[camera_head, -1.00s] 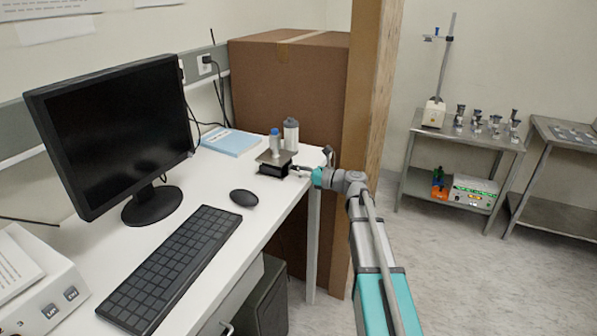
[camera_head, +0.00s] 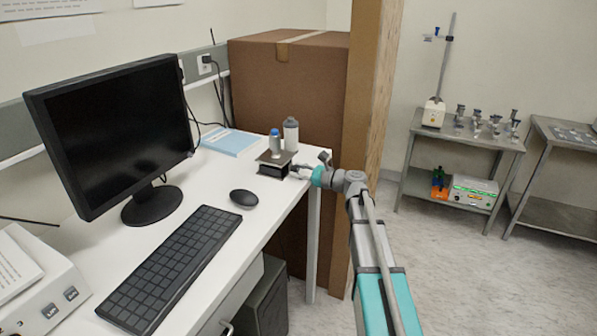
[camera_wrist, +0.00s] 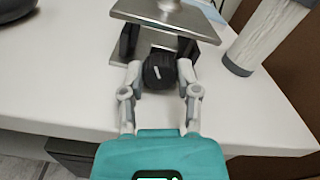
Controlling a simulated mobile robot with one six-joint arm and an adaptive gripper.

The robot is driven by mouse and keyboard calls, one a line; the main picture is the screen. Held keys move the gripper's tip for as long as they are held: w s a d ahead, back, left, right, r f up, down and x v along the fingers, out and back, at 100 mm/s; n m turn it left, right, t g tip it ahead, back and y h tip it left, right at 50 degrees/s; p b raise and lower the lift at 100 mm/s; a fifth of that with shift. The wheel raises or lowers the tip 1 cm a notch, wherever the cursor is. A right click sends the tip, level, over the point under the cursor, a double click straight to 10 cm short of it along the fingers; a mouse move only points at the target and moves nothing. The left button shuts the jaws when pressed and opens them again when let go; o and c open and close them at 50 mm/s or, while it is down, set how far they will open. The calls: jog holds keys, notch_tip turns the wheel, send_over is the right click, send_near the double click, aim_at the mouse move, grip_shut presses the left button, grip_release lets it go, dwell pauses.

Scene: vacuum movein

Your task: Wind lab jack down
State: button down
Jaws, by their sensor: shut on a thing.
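The lab jack (camera_head: 274,163) stands near the far right corner of the white desk, with a blue-capped bottle (camera_head: 275,143) on its top plate. In the wrist view its metal top plate (camera_wrist: 166,17) lies above a black knob (camera_wrist: 159,71) with a white mark. My gripper (camera_wrist: 159,74) is shut on the knob, with one finger on each side of it. In the head view my gripper (camera_head: 298,172) reaches the jack from the right. The lower part of the jack is partly hidden behind the knob and fingers.
A grey-white bottle (camera_head: 290,134) stands just behind the jack and also shows in the wrist view (camera_wrist: 268,33). A blue booklet (camera_head: 231,142), mouse (camera_head: 243,198), keyboard (camera_head: 172,270) and monitor (camera_head: 110,130) are on the desk. A large cardboard box (camera_head: 285,85) stands behind.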

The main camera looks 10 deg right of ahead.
dwell(0.4)
jog(key=shift+c, duration=1.7)
grip_release()
jog(key=shift+d, duration=0.1)
jog(key=v, duration=1.1)
jog(key=shift+s+d, duration=0.25)
jog(key=shift+d, duration=0.05)
